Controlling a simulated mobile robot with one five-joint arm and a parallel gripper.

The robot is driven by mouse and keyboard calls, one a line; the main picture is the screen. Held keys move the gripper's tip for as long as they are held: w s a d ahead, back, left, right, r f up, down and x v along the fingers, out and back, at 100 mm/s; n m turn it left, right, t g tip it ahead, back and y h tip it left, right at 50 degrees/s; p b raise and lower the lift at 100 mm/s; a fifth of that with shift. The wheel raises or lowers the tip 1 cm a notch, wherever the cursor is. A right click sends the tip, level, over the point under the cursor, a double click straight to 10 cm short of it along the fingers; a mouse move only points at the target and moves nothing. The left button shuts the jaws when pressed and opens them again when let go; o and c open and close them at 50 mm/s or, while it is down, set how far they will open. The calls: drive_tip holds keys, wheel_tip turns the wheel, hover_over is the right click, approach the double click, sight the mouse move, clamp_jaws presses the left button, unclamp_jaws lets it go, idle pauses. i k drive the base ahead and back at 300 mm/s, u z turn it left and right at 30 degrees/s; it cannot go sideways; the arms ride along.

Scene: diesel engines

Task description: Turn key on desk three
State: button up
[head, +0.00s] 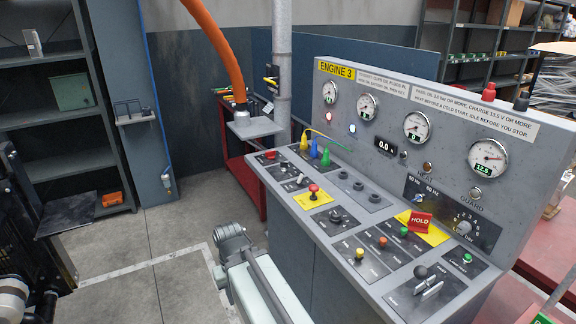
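The desk marked ENGINE 3 (336,69) stands at the right in the head view, with a sloped grey control top and an upright gauge panel behind it. A small dark switch (336,215) sits on a grey plate in the middle of the top. It may be the key switch, but it is too small to tell its form or position. A red HOLD tag (420,221) stands on a yellow plate at the right. A red mushroom button (313,190) sits on another yellow plate.
An orange hose (219,45) comes down beside a grey pipe (281,60) behind the desk. Shelves (58,95) stand at the left. Grey floor (130,255) lies open left of the desk.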

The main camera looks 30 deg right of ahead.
sight(283, 164)
drive_tip(key=z, duration=0.2)
drive_tip(key=i, duration=1.85)
drive_tip(key=u, duration=0.6)
drive_tip(key=k, duration=0.35)
drive_tip(key=u, duration=0.4)
drive_tip(key=i, duration=0.35)
drive_tip(key=z, duration=0.2)
